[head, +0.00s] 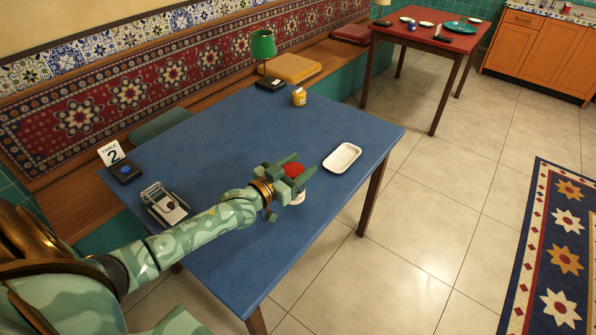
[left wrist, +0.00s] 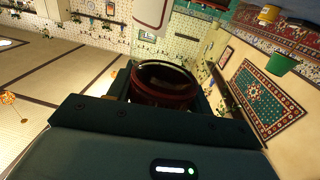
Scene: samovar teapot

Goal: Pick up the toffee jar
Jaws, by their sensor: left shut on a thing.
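A jar with a red top (head: 294,169) and a pale lower part is between the fingers of my left gripper (head: 297,168), over the right part of the blue table (head: 235,150). The left gripper is shut on it. In the left wrist view the jar (left wrist: 163,84) shows as a dark red round shape between the fingers. I cannot tell whether its base touches the table. A yellow jar (head: 299,97) stands at the table's far edge. I cannot read a label on either jar. My right gripper is not in view.
A white tray (head: 342,158) lies just right of the held jar. A table-number card (head: 111,153) and a metal holder (head: 164,203) are at the left. The table's front middle is clear.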

